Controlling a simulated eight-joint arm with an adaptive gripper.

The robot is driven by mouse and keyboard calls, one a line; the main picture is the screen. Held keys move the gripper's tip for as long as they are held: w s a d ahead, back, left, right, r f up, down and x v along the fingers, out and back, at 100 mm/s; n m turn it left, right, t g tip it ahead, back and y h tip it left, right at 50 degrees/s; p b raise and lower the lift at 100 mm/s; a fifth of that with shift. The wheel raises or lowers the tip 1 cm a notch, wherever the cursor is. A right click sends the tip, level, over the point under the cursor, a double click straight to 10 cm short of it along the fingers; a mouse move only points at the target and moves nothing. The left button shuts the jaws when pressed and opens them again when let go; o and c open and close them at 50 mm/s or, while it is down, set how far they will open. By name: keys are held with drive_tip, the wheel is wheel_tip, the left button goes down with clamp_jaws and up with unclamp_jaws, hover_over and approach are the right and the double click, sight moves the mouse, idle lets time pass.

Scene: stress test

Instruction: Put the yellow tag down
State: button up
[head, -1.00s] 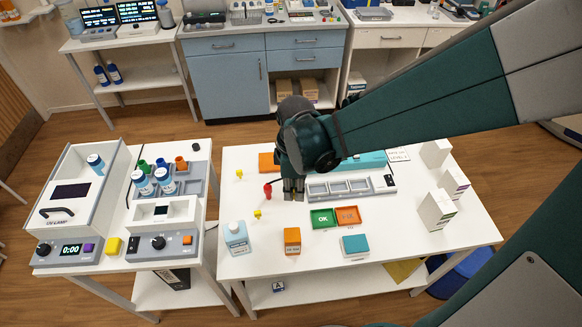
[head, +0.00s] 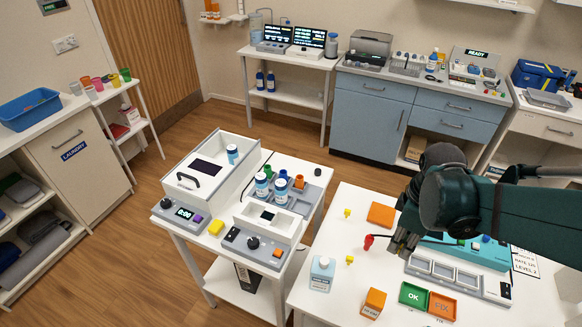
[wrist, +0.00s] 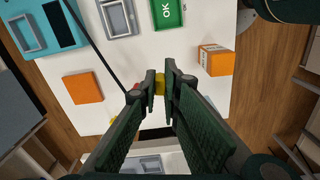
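My gripper (head: 396,252) points down above the right-hand white table, just right of a small red piece (head: 368,242) with a black cable. In the wrist view its fingertips (wrist: 160,80) are close together, with a yellow tag (wrist: 159,84) between them. In the head view that tag is hidden by the fingers. Two other small yellow pieces stand on the table left of my gripper, one at the back (head: 347,213) and one nearer the front (head: 349,259).
An orange square (head: 381,214) lies behind the red piece. The green OK tray (head: 412,295) and orange FIX tray (head: 442,306) lie in front of my gripper. A white bottle (head: 322,273) and an orange box (head: 373,303) stand at the front left. A teal device (head: 480,250) is right.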

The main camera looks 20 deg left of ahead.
sight(402, 245)
wheel_tip(402, 245, up, 8)
drive_tip(key=shift+r, duration=0.1)
drive_tip(key=w+a+r+m+p, duration=0.1)
drive_tip(key=w+a+m+p, duration=0.2)
drive_tip(key=a, duration=1.1)
drive_tip(key=w+a+r+m+p, duration=0.1)
drive_tip(key=w+a+r+p, duration=0.2)
drive_tip(key=a, duration=1.2)
drive_tip(key=s+a+f+m+p, duration=0.1)
drive_tip(key=s+a+f+p, duration=0.1)
drive_tip(key=a, duration=0.9)
drive_tip(key=s+a+f+m+p, duration=0.2)
drive_tip(key=a, duration=1)
drive_tip(key=shift+d+f, duration=0.15)
drive_tip(key=shift+f, duration=1.1)
drive_tip(key=shift+d+f, duration=0.1)
drive_tip(key=shift+f, duration=1.15)
drive_tip(key=shift+f, duration=0.1)
drive_tip(key=shift+f, duration=3)
